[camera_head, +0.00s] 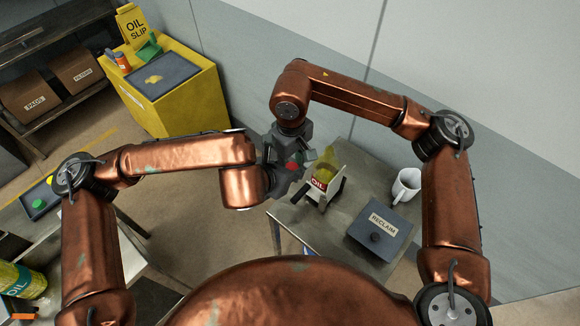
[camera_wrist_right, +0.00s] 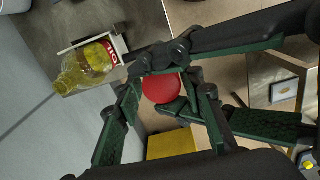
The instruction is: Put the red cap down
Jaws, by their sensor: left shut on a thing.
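The red cap (camera_wrist_right: 163,87) shows as a round red shape in the right wrist view and as a small red patch in the head view (camera_head: 291,166). My left gripper (camera_head: 287,174) is shut on it, in the air beside the near table's left edge. My right gripper (camera_wrist_right: 166,95) reaches down from above to the same spot. Its fingers stand apart on either side of the cap and look open; whether they touch it is unclear.
A yellow cabinet (camera_head: 185,107) stands back left. A left-hand bench holds another oil bottle (camera_head: 22,281) and a tray with a green cap (camera_head: 38,204).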

